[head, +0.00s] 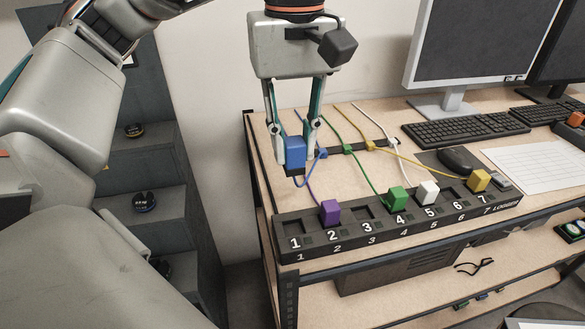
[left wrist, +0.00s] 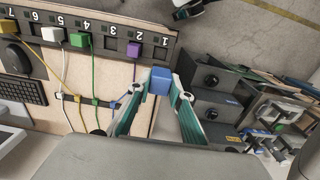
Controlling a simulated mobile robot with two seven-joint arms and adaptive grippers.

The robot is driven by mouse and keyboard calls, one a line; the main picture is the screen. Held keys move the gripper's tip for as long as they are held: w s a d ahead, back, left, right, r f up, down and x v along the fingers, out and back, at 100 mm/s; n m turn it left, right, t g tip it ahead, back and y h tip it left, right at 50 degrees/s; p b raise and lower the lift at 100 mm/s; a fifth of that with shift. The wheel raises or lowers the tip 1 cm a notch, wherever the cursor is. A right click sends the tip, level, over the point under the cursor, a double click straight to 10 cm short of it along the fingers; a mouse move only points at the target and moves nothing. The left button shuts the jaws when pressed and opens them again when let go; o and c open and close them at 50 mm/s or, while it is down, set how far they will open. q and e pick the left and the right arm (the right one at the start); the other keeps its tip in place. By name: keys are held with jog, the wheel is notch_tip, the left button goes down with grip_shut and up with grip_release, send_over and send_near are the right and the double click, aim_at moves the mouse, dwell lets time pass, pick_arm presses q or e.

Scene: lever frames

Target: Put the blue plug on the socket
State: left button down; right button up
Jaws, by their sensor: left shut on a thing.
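The blue plug (head: 295,152) is a blue block with a dark underside and a blue cable. My left gripper (head: 292,158) is shut on it and holds it above the left part of the table, behind the socket strip. The plug also shows between the fingertips in the left wrist view (left wrist: 160,81). The black socket strip (head: 285,251) lies along the table's front edge with sockets numbered 1 to 7. Sockets 1, 3 and 6 look empty. The purple plug (head: 330,212) sits at 2, green (head: 398,198) at 4, white (head: 428,192) at 5, yellow (head: 479,181) at 7.
Cables run from the plugs back to a dark cable holder (head: 347,149). A monitor (head: 478,45), keyboard (head: 464,126), mouse (head: 455,160) and paper (head: 540,162) are to the right. A grey stepped rack (head: 150,215) stands left of the table.

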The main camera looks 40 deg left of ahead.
aim_at(294, 141)
pick_arm(q)
notch_tip(294, 141, up, 4)
jog(key=shift+f+p, duration=0.1)
jog(key=shift+p, duration=0.2)
jog(key=shift+r, duration=0.5)
notch_tip(294, 141, up, 2)
jog(key=p, duration=0.3)
jog(key=shift+r, duration=0.15)
jog(key=shift+r+p, duration=0.65)
jog(key=shift+p, duration=0.6)
jog(key=shift+f, duration=0.1)
pick_arm(e)
notch_tip(294, 141, up, 7)
jog(key=shift+w, duration=0.45)
jog(key=shift+w+r, duration=0.2)
jog(key=shift+r, duration=0.05)
